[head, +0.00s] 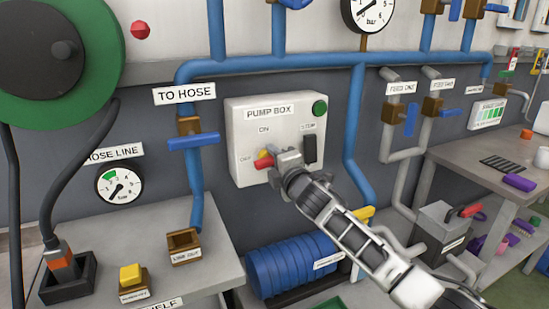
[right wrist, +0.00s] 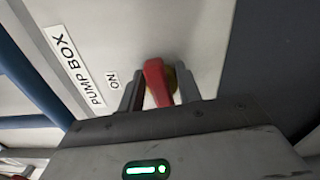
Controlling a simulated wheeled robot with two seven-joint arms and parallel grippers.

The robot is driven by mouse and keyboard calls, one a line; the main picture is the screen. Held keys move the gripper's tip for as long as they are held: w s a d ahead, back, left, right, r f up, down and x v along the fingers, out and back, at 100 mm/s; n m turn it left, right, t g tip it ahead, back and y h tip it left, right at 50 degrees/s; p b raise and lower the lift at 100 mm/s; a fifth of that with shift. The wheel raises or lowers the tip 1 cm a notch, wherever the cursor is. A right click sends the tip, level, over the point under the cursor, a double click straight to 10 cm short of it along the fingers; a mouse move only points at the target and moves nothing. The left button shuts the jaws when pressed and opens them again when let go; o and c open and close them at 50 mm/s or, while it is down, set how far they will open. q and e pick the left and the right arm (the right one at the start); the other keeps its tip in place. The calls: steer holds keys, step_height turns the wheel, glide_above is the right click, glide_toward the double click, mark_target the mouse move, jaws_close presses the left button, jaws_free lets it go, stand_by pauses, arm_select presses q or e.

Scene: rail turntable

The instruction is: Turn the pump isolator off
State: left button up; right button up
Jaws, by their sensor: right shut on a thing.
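The pump isolator is a red handle (head: 263,164) with a yellow part (head: 263,154) behind it, low on the left of the white pump box (head: 245,122). The OFF label (head: 246,159) is just left of it and the ON label (head: 264,128) is above. My right gripper (head: 277,161) is shut on the red handle. In the right wrist view the red handle (right wrist: 155,82) sits between the two fingers (right wrist: 158,90). My gripper partly covers the handle in the head view, so its exact angle is hard to tell. My left gripper is not in view.
A black STOP switch (head: 309,150) and a green button (head: 320,107) are on the box, close to my right gripper. Blue pipes (head: 355,120) run above and right of it. A blue ribbed drum (head: 285,268) lies below. A grey shelf (head: 215,268) stands lower left.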

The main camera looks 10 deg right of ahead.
steer(key=shift+a+f+m, duration=0.1)
steer(key=shift+f+m, duration=0.05)
steer(key=shift+m, duration=0.45)
steer(key=o, duration=0.6)
steer(key=shift+o, duration=0.2)
steer(key=s+d+b, duration=0.1)
steer(key=s+d, duration=0.2)
steer(key=s, duration=1.2)
steer(key=shift+s, duration=0.4)
